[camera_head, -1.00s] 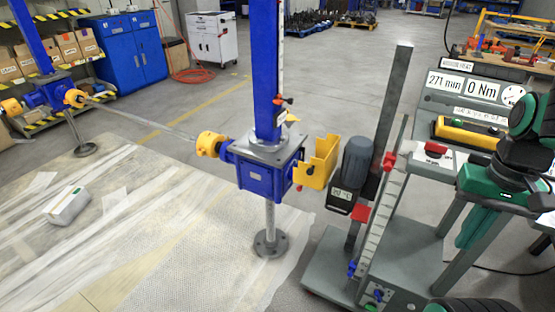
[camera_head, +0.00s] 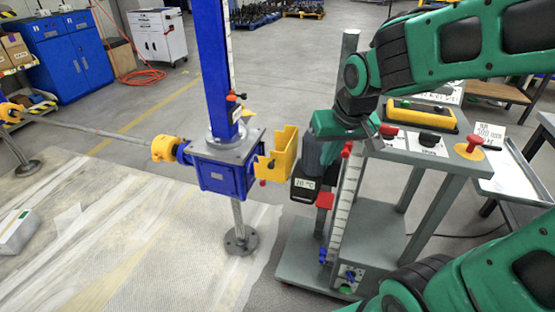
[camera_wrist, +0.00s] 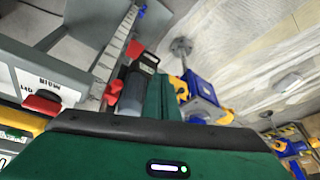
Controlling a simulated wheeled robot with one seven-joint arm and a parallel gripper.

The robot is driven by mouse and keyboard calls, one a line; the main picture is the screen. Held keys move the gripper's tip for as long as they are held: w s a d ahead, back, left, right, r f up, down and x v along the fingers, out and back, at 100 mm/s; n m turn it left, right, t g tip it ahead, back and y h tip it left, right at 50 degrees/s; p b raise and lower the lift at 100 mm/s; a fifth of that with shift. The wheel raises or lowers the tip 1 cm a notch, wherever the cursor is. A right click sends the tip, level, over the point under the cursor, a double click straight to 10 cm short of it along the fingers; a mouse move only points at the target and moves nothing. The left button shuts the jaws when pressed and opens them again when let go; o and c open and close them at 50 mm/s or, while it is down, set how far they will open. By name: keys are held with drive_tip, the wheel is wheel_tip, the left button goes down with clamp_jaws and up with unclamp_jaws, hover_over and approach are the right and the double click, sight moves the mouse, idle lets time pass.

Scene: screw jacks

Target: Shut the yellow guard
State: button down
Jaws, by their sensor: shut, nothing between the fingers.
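The yellow guard (camera_head: 282,152) is a U-shaped cover on the right side of the blue screw jack gearbox (camera_head: 222,178). It stands swung out, its walls upright and its hollow showing. In the wrist view a small part of the guard (camera_wrist: 180,88) shows beside the blue gearbox (camera_wrist: 202,90), partly hidden by my green hand. My gripper (camera_head: 328,128) is shut and empty. In the head view it appears just right of the guard and over the grey motor; I cannot tell the exact gap. Its fingertips are not clear.
A blue column (camera_head: 212,70) stands above the gearbox.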

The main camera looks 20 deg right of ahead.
drive_tip(key=w+a+f+m, duration=0.1)
drive_tip(key=w+a+m, duration=0.15)
drive_tip(key=w, duration=0.45)
drive_tip(key=w+a+f+m, duration=0.1)
drive_tip(key=w+a+m, duration=0.15)
drive_tip(key=w, duration=0.45)
approach(274, 165)
wheel_tip(274, 165, down, 2)
drive_tip(key=d, duration=0.2)
drive_tip(key=f, duration=0.1)
drive_tip(key=w+a+f, duration=0.1)
drive_tip(key=shift+w+f, duration=0.25)
drive_tip(key=shift+f, duration=0.05)
drive_tip(key=shift+w+a+f+m, duration=0.25)
drive_tip(key=shift+a+f+m, duration=0.05)
drive_tip(key=shift+f, duration=0.1)
